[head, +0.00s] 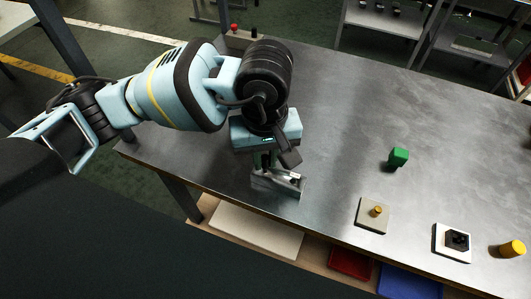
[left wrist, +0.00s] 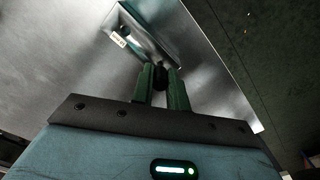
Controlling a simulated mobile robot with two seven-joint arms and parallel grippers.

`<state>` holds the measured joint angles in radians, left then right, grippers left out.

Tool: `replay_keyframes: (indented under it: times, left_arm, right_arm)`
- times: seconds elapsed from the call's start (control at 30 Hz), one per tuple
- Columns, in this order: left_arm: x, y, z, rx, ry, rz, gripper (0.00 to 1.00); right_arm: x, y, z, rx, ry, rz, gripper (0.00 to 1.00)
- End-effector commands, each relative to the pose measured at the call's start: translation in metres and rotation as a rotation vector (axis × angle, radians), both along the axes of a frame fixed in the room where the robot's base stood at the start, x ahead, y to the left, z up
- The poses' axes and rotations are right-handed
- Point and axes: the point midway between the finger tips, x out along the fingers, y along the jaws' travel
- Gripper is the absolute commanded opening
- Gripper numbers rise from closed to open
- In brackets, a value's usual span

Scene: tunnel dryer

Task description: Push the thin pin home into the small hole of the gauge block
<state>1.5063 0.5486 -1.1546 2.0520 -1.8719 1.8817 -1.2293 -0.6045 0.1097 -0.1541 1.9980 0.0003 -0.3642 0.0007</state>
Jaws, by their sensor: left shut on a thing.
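The gauge block (head: 275,188) is a grey metal block near the table's front edge in the head view, directly below my left gripper (head: 268,165). In the left wrist view the block (left wrist: 152,42) lies beyond the fingertips and shows a dark round hole and a white label. My left gripper (left wrist: 162,84) has green fingers closed on a small dark piece (left wrist: 160,76), which looks like the head of the thin pin. The pin's tip is hidden, so I cannot tell whether it is in the small hole. My right gripper is not in view.
The table's middle is clear. Red and blue trays sit on the shelf below.

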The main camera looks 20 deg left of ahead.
Motion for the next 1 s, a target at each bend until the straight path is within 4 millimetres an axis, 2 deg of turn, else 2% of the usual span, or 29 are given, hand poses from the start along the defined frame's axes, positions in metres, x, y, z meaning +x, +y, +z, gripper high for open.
replay_keyframes:
  times: [0.57, 0.6, 0.8, 1.0]
  left_arm:
    - [0.0, 0.0, -0.012, 0.0, 0.0, 0.0, 0.0]
    - [0.0, 0.0, -0.013, 0.0, 0.0, 0.0, 0.17]
    - [0.0, 0.0, -0.012, 0.001, -0.001, 0.0, 0.41]
    - [0.0, 0.0, -0.012, 0.0, 0.0, 0.0, 0.41]
  right_arm:
    - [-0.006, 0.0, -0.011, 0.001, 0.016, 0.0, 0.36]
    - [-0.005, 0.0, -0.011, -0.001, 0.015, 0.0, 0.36]
    - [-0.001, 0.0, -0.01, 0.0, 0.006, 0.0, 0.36]
    - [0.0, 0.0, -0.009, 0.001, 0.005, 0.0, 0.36]
